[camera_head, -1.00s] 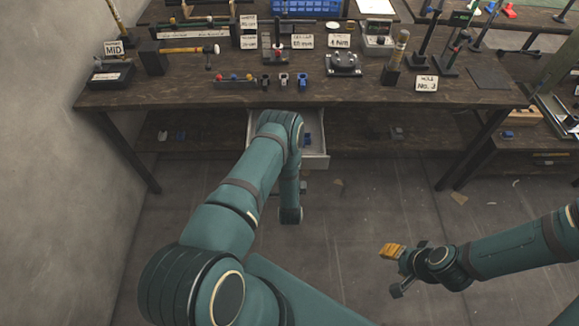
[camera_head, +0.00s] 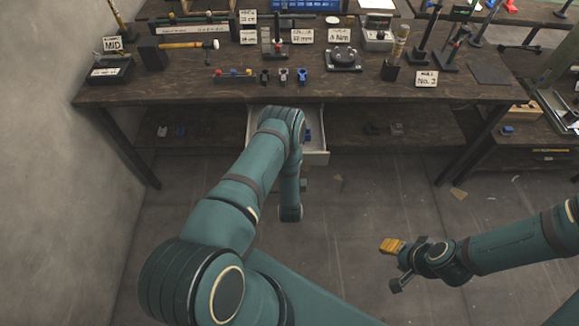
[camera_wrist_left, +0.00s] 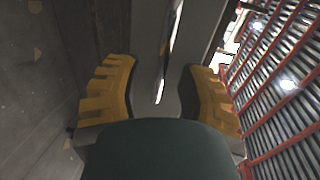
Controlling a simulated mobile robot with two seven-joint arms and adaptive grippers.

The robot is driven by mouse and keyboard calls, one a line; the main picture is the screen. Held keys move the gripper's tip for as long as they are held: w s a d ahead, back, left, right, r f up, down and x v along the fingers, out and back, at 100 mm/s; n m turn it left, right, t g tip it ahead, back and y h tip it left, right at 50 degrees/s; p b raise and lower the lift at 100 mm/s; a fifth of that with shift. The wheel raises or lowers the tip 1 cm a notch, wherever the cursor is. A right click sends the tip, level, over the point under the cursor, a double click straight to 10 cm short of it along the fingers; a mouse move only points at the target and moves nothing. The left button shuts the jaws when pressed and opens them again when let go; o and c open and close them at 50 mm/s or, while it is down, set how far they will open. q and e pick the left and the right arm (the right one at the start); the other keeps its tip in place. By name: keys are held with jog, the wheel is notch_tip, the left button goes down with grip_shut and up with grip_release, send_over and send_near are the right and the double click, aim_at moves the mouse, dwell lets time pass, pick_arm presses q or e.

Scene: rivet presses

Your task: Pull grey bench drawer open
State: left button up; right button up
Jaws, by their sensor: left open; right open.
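The grey bench drawer (camera_head: 317,158) is pulled partly out from under the dark wooden workbench (camera_head: 220,97). My left arm covers its left part and most of its front in the head view. A small blue thing lies inside. My right gripper (camera_head: 396,265) is open and empty over the floor at the lower right.
A lower shelf (camera_head: 365,135) runs beneath. A wall (camera_head: 45,150) stands at the left. The floor (camera_head: 370,205) before the bench is mostly clear.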

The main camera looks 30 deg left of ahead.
pick_arm(q)
jog(key=v, duration=1.1)
jog(key=shift+s, duration=0.25)
jog(key=shift+d+r, duration=0.1)
